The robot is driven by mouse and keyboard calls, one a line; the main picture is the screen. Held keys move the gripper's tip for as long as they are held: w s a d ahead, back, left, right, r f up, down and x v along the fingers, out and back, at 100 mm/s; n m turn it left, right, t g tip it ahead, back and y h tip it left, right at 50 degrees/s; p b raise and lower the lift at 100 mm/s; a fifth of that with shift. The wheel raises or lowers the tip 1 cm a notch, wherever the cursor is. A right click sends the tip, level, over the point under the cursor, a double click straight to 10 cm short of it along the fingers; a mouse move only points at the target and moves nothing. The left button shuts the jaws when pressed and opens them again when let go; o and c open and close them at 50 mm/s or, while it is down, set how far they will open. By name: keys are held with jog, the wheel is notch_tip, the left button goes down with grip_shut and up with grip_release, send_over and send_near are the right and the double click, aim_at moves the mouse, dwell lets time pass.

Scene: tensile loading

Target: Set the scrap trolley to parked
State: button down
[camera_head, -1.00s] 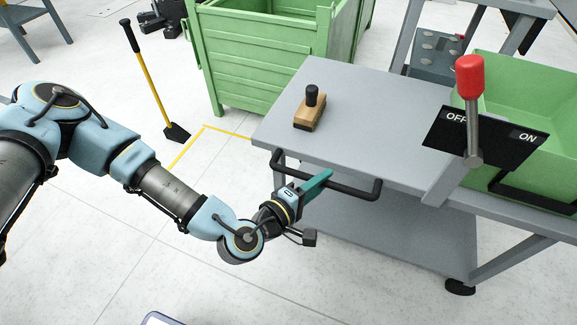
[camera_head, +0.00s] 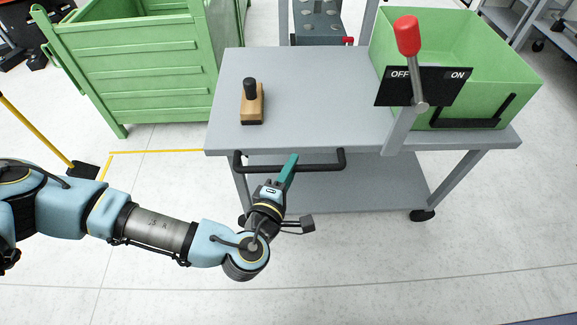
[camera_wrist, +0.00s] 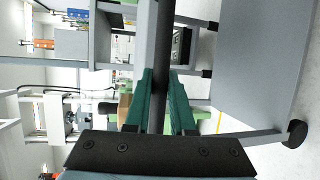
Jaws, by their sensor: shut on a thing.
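The grey scrap trolley (camera_head: 300,100) stands in front of me with its push handle (camera_head: 325,167) facing me. In the wrist view, the dark bar (camera_wrist: 160,60) runs between the two green fingers of my gripper (camera_wrist: 162,95). A lever with a red knob (camera_head: 407,36) rises at the trolley's right, before a black OFF/ON plate (camera_head: 445,86). The knob leans slightly left, towards OFF. The lever's exact setting is unclear.
A wooden block stamp (camera_head: 252,104) and a green bin (camera_head: 485,60) are on the trolley top. A large green crate (camera_head: 150,65) stands left behind it. Yellow floor tape (camera_head: 155,151) and a yellow-handled tool (camera_head: 35,133) lie left. The floor in front is clear.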

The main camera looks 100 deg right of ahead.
jog(key=shift+s+a, duration=0.15)
jog(key=shift+s, duration=0.1)
jog(key=c, duration=1.1)
grip_release()
jog(key=shift+f, duration=0.1)
jog(key=o, duration=0.3)
jog(key=shift+o, duration=0.2)
jog(key=shift+w, duration=0.1)
jog(key=v, duration=1)
jog(key=shift+a, duration=0.25)
jog(key=shift+w, duration=0.2)
